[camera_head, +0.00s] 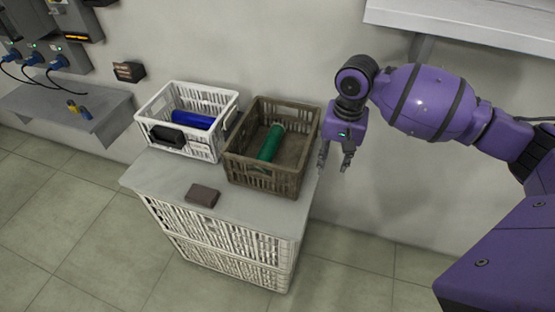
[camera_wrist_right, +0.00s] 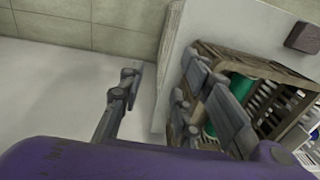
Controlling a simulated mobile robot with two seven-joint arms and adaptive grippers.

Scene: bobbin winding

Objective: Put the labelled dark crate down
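The dark brown slatted crate (camera_head: 235,164) stands on the grey-white top of a slatted stand (camera_head: 150,177), at its right end. A green cylinder (camera_head: 270,145) lies inside it. I cannot make out a label on this crate. My right gripper (camera_head: 336,160) hangs just right of the crate, fingers pointing down, open and with nothing seen between them. In the right wrist view the fingers (camera_wrist_right: 165,95) are well apart, and the crate (camera_wrist_right: 275,72) shows behind the right-hand finger, partly hidden by it. Whether that finger touches the crate is unclear. My left gripper is not in view.
A white crate (camera_head: 220,103) with a blue cylinder (camera_head: 192,120) stands left of the dark crate. A small dark brown block (camera_head: 202,195) lies in front. A grey wall shelf (camera_head: 65,112) is at left, a white overhead ledge (camera_head: 470,22) at upper right. Floor right of the stand is clear.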

